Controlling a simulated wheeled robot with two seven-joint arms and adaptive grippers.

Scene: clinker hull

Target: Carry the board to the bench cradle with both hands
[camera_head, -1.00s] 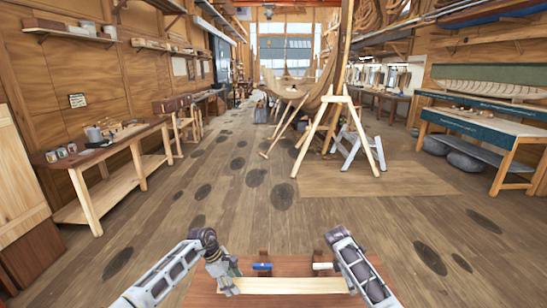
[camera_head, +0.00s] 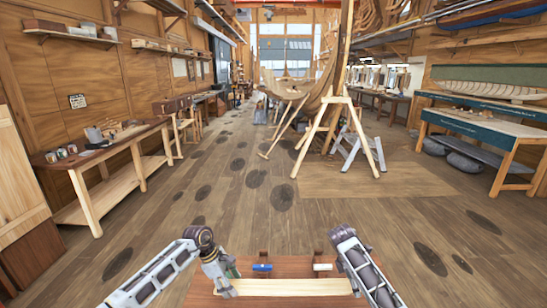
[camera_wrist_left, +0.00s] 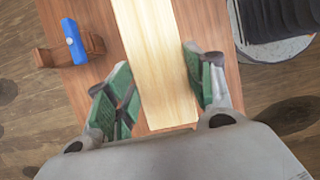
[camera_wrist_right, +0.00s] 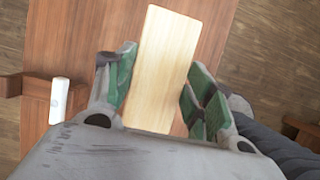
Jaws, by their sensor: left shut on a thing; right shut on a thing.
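The board (camera_head: 285,287) is a long pale plank running left to right above a reddish-brown bench top at the bottom of the head view. My left gripper (camera_wrist_left: 158,80) is shut on it near its left end, with green-padded fingers on both long edges. My right gripper (camera_wrist_right: 158,82) is shut across the board (camera_wrist_right: 165,50) near the right end; my forearm mostly hides it in the head view. Beyond the board are two brown wooden brackets, one with a blue piece (camera_head: 262,267), one with a white piece (camera_head: 323,267). I cannot tell whether the board touches the bench.
The bench top (camera_head: 290,259) is bare between the brackets. Open plank floor lies ahead.

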